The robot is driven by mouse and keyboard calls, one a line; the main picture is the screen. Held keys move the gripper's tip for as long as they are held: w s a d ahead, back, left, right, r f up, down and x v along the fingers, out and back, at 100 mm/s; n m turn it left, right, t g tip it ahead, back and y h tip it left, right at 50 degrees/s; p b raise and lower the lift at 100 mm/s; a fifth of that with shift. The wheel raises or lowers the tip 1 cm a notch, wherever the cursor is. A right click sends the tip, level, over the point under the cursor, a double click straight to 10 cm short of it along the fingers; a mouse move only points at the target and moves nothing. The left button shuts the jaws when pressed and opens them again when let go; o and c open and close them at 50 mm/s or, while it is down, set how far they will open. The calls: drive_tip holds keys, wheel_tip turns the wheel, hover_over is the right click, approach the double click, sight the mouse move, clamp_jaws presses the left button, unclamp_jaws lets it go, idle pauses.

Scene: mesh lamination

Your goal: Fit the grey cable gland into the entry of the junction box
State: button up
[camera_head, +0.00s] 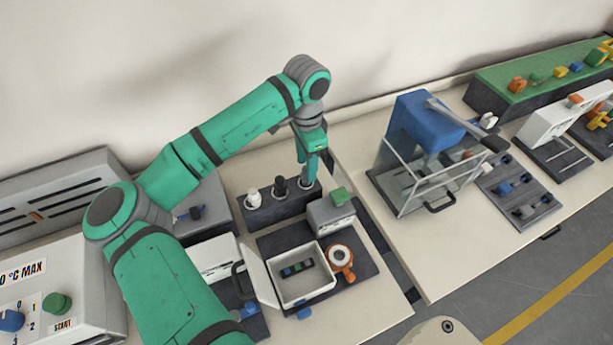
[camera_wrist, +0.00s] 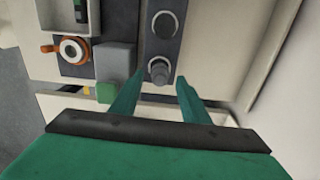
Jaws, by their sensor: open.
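The grey cable gland (camera_wrist: 158,70) stands upright at one end of a dark rack; in the head view it is mostly hidden by my gripper. My gripper (camera_wrist: 160,79) is open and points down at this gland, with a finger on each side of it in the wrist view. I cannot tell whether the fingers touch it. In the head view my gripper (camera_head: 309,174) is over the rack's right end. The junction box (camera_head: 273,289) is a white open box with its lid swung to the left and a row of terminals inside. Its entry is not clearly visible.
The dark rack (camera_head: 243,217) also holds a black gland (camera_head: 280,186) and a white gland (camera_head: 253,195). A grey block with a green top (camera_head: 331,216) and an orange ring with a white centre (camera_head: 341,260) stand near the box. A clear guarded blue press (camera_head: 425,122) stands right.

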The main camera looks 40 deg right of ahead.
drive_tip(key=shift+f, duration=1.3)
drive_tip(key=shift+w, duration=0.1)
drive_tip(key=c, duration=0.7)
clamp_jaws()
drive_tip(key=shift+a, duration=0.15)
drive_tip(key=shift+r, duration=0.1)
